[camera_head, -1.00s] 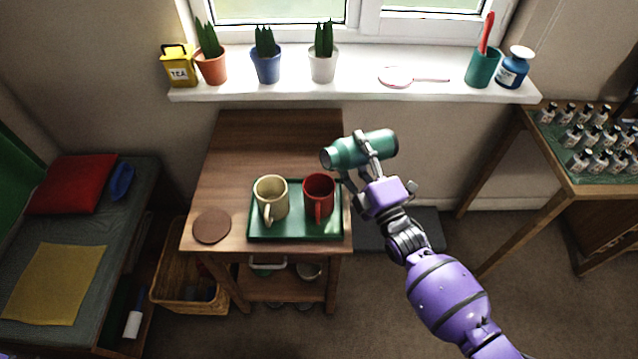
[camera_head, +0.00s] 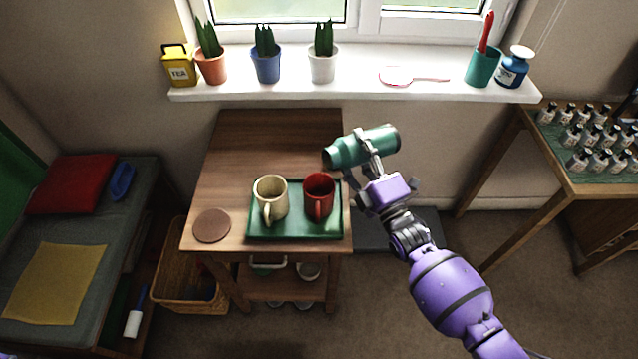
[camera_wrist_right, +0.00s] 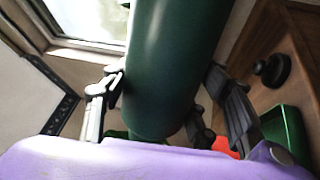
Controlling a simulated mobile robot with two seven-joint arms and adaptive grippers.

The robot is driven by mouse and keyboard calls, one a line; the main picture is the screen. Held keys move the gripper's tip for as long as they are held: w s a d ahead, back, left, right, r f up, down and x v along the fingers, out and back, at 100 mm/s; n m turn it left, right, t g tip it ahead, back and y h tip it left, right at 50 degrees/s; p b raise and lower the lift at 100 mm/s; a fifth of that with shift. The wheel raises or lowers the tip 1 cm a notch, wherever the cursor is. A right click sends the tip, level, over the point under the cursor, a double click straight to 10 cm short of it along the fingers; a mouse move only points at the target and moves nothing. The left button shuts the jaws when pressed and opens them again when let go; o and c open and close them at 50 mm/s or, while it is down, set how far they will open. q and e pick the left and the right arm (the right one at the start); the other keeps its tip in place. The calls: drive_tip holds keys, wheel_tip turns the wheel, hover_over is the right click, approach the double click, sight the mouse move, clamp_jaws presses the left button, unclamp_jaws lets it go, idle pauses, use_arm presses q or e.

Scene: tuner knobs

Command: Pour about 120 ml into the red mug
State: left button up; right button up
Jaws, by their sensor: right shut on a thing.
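The red mug (camera_head: 319,197) stands upright on the right part of a green tray (camera_head: 295,235), with a cream mug (camera_head: 271,199) to its left. My right gripper (camera_head: 367,157) is shut on a green flask (camera_head: 375,146). The flask is tilted close to level, its mouth to the left and a little lower, above and behind the red mug. No stream of liquid shows. The flask fills the middle of the right wrist view (camera_wrist_right: 170,70) between the fingers. My left gripper is not in view.
The tray sits on a small wooden table (camera_head: 240,150) with a brown round coaster (camera_head: 211,225) at its front left. The white windowsill (camera_head: 350,80) behind holds potted plants and a tea tin (camera_head: 179,66). The table's back half is clear.

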drive_tip(key=shift+w+d+r+n, duration=0.1)
drive_tip(key=shift+d+n, duration=0.1)
drive_tip(key=shift+n, duration=0.2)
idle(0.6)
drive_tip(key=shift+n+y, duration=0.3)
drive_tip(key=shift+n, duration=0.1)
idle(0.8)
drive_tip(key=shift+d+r+m, duration=0.1)
drive_tip(key=shift+m, duration=0.5)
drive_tip(key=m, duration=0.1)
drive_tip(key=d+f+m+h, duration=0.1)
drive_tip(key=m, duration=0.1)
drive_tip(key=shift+w+f+b, duration=0.15)
drive_tip(key=shift+w+b, duration=0.15)
drive_tip(key=shift+b, duration=0.1)
drive_tip(key=shift+m+h, duration=0.5)
drive_tip(key=shift+m, duration=0.2)
drive_tip(key=shift+a, duration=0.1)
